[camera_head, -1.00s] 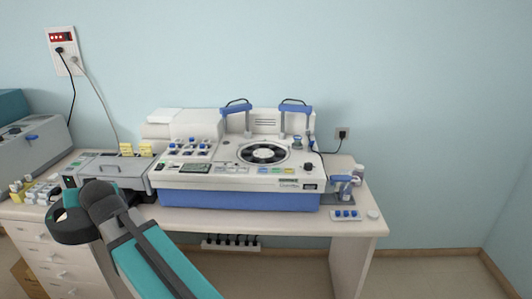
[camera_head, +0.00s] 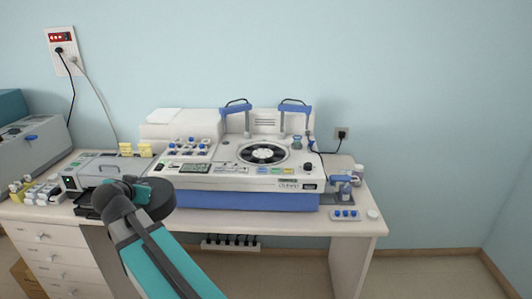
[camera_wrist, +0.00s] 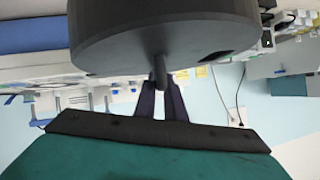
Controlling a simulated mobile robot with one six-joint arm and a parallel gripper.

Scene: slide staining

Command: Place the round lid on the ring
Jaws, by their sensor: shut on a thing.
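The dark round lid (camera_head: 161,204) hangs at the front left of the white and blue staining machine in the head view. In the wrist view the lid (camera_wrist: 165,35) fills the top middle, and my gripper (camera_wrist: 160,84) is shut on the short stem under its near edge. In the head view my gripper (camera_head: 142,190) is partly hidden beside the lid. The black ring (camera_head: 263,153) with a pale slotted centre lies on top of the machine, to the right of and behind the lid.
The staining machine (camera_head: 240,200) stands on a white desk. Two blue-topped posts (camera_head: 236,108) (camera_head: 296,108) rise behind the ring. A grey device (camera_head: 97,165) sits to the left, and a bottle group and small tray (camera_head: 344,215) to the right. Air above the machine front is clear.

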